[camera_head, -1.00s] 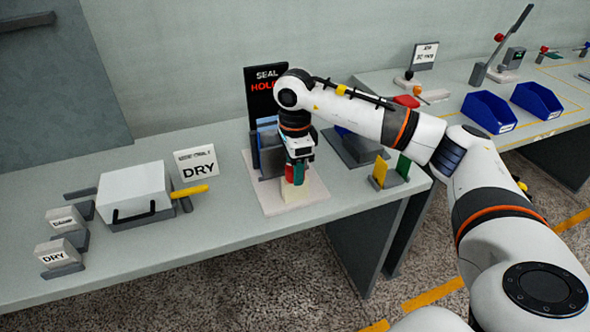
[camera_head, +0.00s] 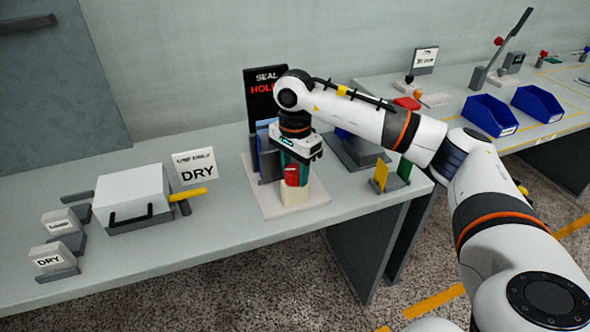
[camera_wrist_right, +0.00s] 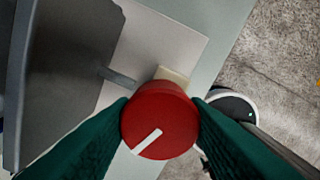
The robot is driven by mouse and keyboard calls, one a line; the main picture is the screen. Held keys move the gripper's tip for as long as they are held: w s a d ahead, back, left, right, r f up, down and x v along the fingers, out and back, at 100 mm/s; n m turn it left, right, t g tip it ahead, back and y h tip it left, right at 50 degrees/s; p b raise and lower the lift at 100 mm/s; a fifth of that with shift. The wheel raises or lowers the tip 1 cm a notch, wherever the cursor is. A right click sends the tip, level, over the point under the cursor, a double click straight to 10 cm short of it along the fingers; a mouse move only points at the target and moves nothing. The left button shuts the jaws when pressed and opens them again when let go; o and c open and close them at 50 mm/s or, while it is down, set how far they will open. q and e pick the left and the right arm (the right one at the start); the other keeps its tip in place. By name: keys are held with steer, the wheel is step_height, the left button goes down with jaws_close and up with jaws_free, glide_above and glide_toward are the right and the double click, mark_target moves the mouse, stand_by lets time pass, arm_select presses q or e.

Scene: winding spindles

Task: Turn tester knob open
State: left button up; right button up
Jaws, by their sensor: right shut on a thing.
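The red round knob (camera_wrist_right: 168,112) fills the middle of the right wrist view, its white pointer line slanting to the lower left. My right gripper (camera_wrist_right: 160,118) has its green fingers on opposite sides of the knob, shut on it. In the head view the gripper (camera_head: 297,172) reaches down from above, and part of the red knob (camera_head: 292,177) shows between its fingers. The tester has a cream block (camera_head: 291,195) under the knob, on a pale base plate (camera_head: 258,195). A black sign (camera_head: 262,85) behind reads "SEAL" and "HOL…", the rest hidden by my arm. My left gripper is out of view.
A white box with a black handle (camera_head: 133,195) and a "DRY" sign (camera_head: 194,166) stand to the left. Yellow and green upright plates (camera_head: 381,174) stand close on the right. Blue bins (camera_head: 489,114) are on the far table. The bench front left of the tester is clear.

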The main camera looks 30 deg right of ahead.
mark_target(295, 169)
steer(key=shift+r, duration=0.2)
steer(key=o, duration=1)
steer(key=shift+f, duration=0.1)
steer(key=shift+c, duration=0.2)
step_height(295, 169, up, 12)
